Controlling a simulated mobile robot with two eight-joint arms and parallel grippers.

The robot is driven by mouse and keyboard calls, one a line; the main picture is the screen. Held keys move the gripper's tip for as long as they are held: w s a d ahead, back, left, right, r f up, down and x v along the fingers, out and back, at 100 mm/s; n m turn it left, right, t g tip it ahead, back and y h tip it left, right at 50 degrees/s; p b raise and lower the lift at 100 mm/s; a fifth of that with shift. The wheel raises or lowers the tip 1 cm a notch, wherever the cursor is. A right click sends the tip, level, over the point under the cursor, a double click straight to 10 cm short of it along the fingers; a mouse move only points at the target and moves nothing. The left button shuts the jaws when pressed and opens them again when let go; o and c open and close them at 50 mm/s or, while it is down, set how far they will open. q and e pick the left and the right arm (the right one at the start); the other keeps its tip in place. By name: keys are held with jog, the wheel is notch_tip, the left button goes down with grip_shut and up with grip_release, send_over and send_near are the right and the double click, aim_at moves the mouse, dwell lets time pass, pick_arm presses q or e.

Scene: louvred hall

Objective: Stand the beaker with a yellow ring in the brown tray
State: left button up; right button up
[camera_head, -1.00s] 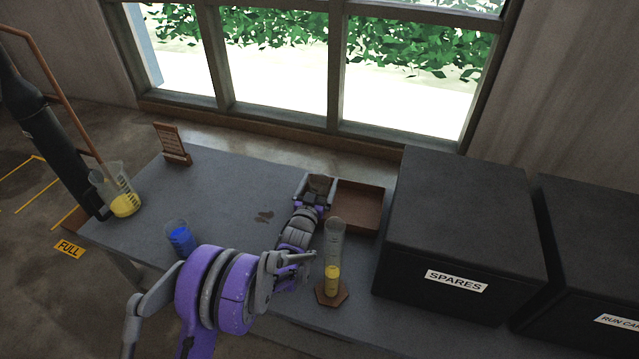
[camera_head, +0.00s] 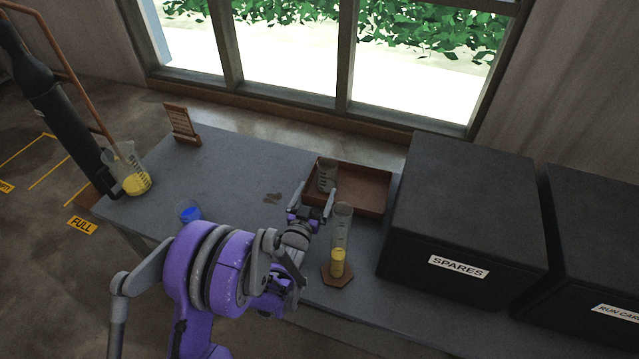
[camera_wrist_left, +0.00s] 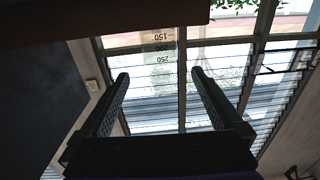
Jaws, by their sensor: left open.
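A clear beaker (camera_head: 326,175) with dark graduation marks stands upright in the left part of the brown tray (camera_head: 362,187); I cannot make out a yellow ring on it. In the left wrist view the clear beaker (camera_wrist_left: 164,50) shows faintly, as inverted numbers beyond the fingers. My left gripper (camera_head: 313,193) is open at the near side of the tray, its fingers spread and pointing toward the beaker. The gripper also shows open in the left wrist view (camera_wrist_left: 158,76), with nothing clasped. My right gripper is out of view.
A tall cylinder with yellow liquid (camera_head: 338,255) stands close to the right of my left wrist. A blue-filled beaker (camera_head: 188,212) and a yellow-filled vessel (camera_head: 135,180) stand farther left. The black SPARES box (camera_head: 460,215) is right of the tray. The table's middle-left is mostly clear.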

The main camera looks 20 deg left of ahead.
pick_arm(q)
jog(key=shift+s, duration=0.3)
jog(key=s+d+g, duration=0.1)
jog(key=s+g, duration=0.5)
jog(key=s, duration=1.1)
jog(key=s+d+r+g, duration=0.1)
jog(key=s+g, duration=0.6)
jog(key=s, duration=1.1)
jog(key=shift+s+d+r+g, duration=0.15)
jog(key=shift+d+r+g, duration=0.15)
jog(key=shift+d, duration=0.3)
jog(key=shift+a, duration=0.1)
